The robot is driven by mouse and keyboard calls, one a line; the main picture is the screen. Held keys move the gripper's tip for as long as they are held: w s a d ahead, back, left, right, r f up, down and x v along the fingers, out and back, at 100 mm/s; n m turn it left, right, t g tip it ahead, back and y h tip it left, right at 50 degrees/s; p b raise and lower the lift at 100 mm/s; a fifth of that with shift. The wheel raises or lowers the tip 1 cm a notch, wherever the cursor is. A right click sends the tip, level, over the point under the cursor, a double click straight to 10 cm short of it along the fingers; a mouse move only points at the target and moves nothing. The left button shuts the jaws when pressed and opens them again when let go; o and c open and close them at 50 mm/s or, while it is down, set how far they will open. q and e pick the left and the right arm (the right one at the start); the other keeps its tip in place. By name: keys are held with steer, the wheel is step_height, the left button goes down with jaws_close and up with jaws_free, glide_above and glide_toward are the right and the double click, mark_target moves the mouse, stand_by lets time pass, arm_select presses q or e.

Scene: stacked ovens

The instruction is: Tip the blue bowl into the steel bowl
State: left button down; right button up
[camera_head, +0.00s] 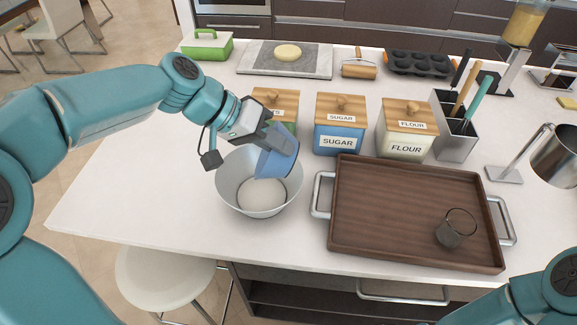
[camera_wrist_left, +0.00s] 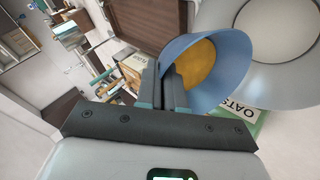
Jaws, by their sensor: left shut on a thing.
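My left gripper (camera_head: 262,137) is shut on the blue bowl (camera_head: 279,156) and holds it steeply tilted above the steel bowl (camera_head: 228,189). The steel bowl stands on the white counter and has a pale, whitish content at its bottom. In the left wrist view, my left gripper's fingers (camera_wrist_left: 166,90) pinch the wall of the blue bowl (camera_wrist_left: 177,58). An ochre-brown patch shows inside it; whether this is content is unclear. The steel bowl (camera_wrist_left: 243,62) is partly behind it there. My right gripper is out of view.
Sugar (camera_head: 340,125) and flour (camera_head: 405,130) canisters stand behind; another, partly hidden, is close behind my gripper. The counter left of the bowl is clear.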

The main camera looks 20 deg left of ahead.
arm_select(q)
steer(key=a+h+b, duration=0.1)
steer(key=b, duration=0.2)
steer(key=shift+w+a+f+t+h, duration=0.15)
steer(key=shift+a+f+t+h, duration=0.15)
steer(key=shift+a+f+h, duration=0.1)
steer(key=a+h+b, duration=0.1)
steer(key=b, duration=0.1)
steer(key=s+a+r+h+b, duration=0.1)
steer(key=b, duration=0.1)
steer(key=shift+s+a+t, duration=0.1)
steer(key=shift+s+t, duration=0.15)
steer(key=shift+t, duration=0.15)
steer(key=a+h+b, duration=0.1)
steer(key=h+b, duration=0.1)
steer(key=a+t+h+b, duration=0.1)
steer(key=a+b, duration=0.1)
steer(key=b, duration=0.1)
steer(key=s+a+n+t+h+b, duration=0.1)
steer(key=a+h+b, duration=0.1)
steer(key=b, duration=0.1)
steer(key=shift+r+h, duration=0.25)
steer(key=shift+h, duration=0.05)
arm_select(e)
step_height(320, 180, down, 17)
arm_select(q)
steer(key=shift+w, duration=0.1)
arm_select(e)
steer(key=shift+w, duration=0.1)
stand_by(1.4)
